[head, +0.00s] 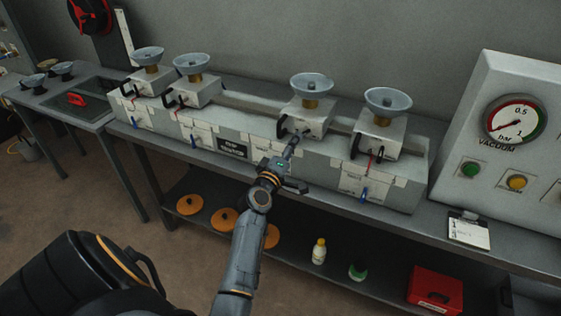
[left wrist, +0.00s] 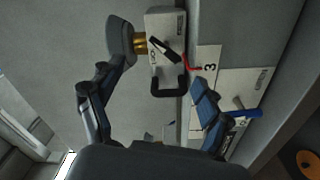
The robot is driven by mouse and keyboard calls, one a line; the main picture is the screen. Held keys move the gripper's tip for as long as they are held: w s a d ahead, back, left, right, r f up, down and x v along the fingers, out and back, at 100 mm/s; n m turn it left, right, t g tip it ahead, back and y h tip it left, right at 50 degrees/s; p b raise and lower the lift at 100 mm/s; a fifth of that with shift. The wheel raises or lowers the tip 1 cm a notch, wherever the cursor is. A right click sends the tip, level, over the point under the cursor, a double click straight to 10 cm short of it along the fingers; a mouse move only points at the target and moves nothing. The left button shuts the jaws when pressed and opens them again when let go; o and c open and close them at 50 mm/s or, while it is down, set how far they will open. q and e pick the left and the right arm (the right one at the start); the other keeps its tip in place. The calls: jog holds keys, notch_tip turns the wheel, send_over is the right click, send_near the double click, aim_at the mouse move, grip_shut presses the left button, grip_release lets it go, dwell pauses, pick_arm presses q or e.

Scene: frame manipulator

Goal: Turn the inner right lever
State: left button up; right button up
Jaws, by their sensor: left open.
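The inner right unit (head: 305,120) is a pale block with a grey cup (head: 311,86) on a brass neck. A black handle (head: 282,127) is on its left side. My left gripper (head: 296,166) is open in front of this unit, and its upper finger overlaps the block in the head view. In the left wrist view the open fingers lie either side of the block (left wrist: 160,24), its black handle (left wrist: 170,88) and a red lever (left wrist: 192,65) near a label "3". A blue lever (left wrist: 248,112) is beyond the lower right finger. Contact cannot be told. My right gripper is not in view.
The outer right unit (head: 379,134) stands close by on the right. Two similar units (head: 196,91) stand left. A vacuum gauge panel (head: 510,130) is at right, with a clipboard (head: 468,231) on the bench. Bottles (head: 319,251) and a red box (head: 436,288) sit on the lower shelf.

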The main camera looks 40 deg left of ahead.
pick_arm(q)
jog(key=v, duration=0.7)
jog(key=shift+p, duration=0.4)
dwell(0.3)
jog(key=shift+s, duration=0.1)
jog(key=v, duration=1.1)
jog(key=shift+s, duration=0.35)
